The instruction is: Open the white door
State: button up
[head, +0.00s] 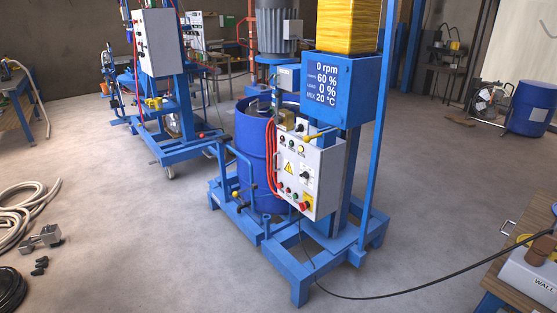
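A white control box (305,170) with buttons, knobs and a yellow warning triangle is mounted on the blue disperser mixer (345,85) near the middle of the head view. Its front face looks closed. A second white cabinet (160,42) is on another blue machine at the upper left, and its front also looks closed. I cannot tell which of these has the white door. My gripper is not in view.
A blue drum (257,145) stands in the mixer's frame, with red hoses beside it. A black cable (420,290) crosses the floor at right. Coiled hoses (25,210) lie at left. A wooden bench (515,270) is at lower right. Floor in front of the mixer is mostly clear.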

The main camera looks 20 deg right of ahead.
aim_at(295, 157)
jog(key=u, duration=0.2)
jog(key=i, duration=0.6)
jog(key=u, duration=0.7)
jog(key=i, duration=0.35)
jog(key=u, duration=0.25)
